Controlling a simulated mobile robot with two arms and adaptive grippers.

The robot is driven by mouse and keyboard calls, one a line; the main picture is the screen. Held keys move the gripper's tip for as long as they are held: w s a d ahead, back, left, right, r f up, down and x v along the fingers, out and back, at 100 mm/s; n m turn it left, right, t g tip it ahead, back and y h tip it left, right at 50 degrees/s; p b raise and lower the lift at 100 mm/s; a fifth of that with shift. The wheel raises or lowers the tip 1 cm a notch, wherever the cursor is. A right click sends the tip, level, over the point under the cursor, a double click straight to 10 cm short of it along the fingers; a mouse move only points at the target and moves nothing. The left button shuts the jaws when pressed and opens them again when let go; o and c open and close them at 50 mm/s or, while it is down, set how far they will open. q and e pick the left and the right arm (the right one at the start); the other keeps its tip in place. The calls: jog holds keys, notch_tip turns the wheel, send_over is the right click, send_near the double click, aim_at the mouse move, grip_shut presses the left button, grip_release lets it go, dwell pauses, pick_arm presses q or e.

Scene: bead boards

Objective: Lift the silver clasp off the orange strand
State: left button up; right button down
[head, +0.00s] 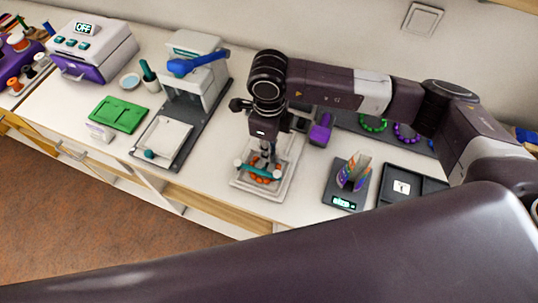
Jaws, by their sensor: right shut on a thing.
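The orange strand (262,177) lies coiled on a pale square tray (245,186) in the middle of the counter. Teal pieces show beside and over it. My right gripper (267,160) points straight down over the strand and is shut on a small greyish thing, seemingly the silver clasp. The clasp is too small and too covered by the fingers to make out clearly. I cannot tell whether it touches the strand. My left gripper is not in view.
A dark scale (342,197) with a colourful holder stands right of the tray, beside a black compartment tray (400,187). A white press-like device (197,80) with a blue handle stands left. A green board (118,114) lies further left. My dark arm link fills the foreground.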

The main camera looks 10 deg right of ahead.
jog(key=shift+r+p, duration=0.85)
jog(key=shift+r, duration=1.1)
